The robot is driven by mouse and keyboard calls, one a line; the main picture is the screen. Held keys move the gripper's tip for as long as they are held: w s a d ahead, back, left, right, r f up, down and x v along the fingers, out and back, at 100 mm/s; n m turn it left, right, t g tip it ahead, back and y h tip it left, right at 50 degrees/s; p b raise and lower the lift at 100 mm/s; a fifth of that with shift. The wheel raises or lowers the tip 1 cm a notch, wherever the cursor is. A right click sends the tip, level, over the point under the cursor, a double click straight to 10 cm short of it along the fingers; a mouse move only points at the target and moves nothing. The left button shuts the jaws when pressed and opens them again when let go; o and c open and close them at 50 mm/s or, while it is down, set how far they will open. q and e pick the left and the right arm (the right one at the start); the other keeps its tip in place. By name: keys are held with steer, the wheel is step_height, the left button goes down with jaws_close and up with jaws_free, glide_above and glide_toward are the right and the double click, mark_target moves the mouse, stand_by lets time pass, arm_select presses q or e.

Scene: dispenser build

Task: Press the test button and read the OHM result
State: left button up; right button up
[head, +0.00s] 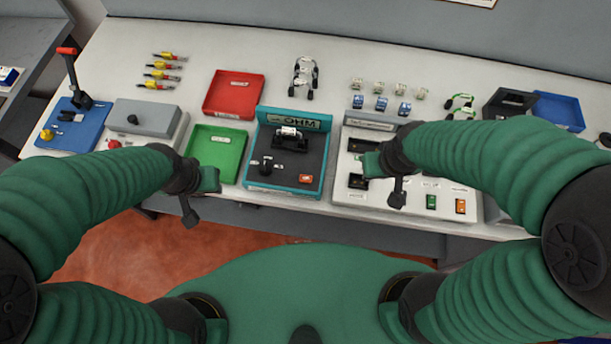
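The OHM tester (285,152) is a teal box with a dark top, near the table's front edge at the middle. Its raised back panel carries the sign "OHM" (296,120). A black cradle (289,143) holds a small white part (289,131). An orange-red button (305,178) sits at its front right and a black knob or lever (266,165) at its front left. No reading is legible. My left gripper (208,182) is over the green tray's front edge, left of the tester. My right gripper (372,165) is right of the tester, over the grey panel. Neither touches the button.
A green tray (235,132) and red tray (262,97) stand left of the tester. The light grey panel (345,197) with switches is at the right. Further left are a grey box (146,116) and a blue lever unit (62,140). Small parts line the back.

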jaws_close()
stand_by(1.3)
